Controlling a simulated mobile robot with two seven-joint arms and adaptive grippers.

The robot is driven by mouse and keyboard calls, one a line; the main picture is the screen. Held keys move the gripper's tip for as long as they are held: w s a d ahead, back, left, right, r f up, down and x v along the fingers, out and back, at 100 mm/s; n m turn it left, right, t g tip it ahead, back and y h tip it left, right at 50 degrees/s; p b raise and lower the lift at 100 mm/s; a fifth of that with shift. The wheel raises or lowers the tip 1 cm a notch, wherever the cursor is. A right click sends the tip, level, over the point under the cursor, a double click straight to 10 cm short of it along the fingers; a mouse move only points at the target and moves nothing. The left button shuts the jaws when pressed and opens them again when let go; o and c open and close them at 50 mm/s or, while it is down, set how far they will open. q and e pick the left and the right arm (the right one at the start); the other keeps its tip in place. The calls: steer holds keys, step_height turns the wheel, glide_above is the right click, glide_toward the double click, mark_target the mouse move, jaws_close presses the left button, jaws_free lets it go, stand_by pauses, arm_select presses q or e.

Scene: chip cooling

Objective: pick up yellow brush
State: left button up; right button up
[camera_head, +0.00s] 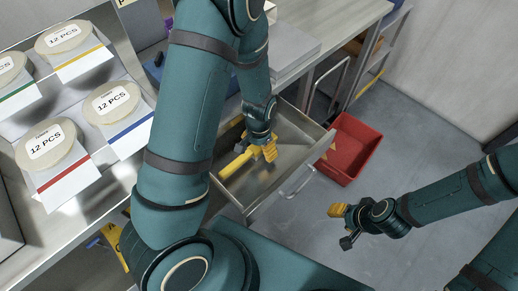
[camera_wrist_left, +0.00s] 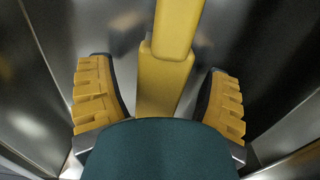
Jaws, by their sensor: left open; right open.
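The yellow brush (camera_head: 234,165) lies in the open metal drawer (camera_head: 237,194). My left gripper (camera_head: 264,151) reaches down into the drawer at one end of the brush. In the left wrist view, the brush (camera_wrist_left: 166,85) runs between the two yellow ridged finger pads of my left gripper (camera_wrist_left: 158,100). The fingers are open, with a gap on each side of the brush. Part of the brush is hidden below my wrist. My right gripper (camera_head: 342,225) is open and empty, in front of the floor to the right of the drawer.
Metal drawer walls stand close around my left gripper. A red bin (camera_head: 351,147) is on the floor beside the drawer. On the bench at left are several round "12 PCS" containers (camera_head: 112,101) on white stands. Grey floor is clear at right.

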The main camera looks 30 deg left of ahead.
arm_select(q)
steer(key=shift+f, duration=0.7)
steer(key=shift+r, duration=0.1)
steer(key=shift+c, duration=0.3)
jaws_close()
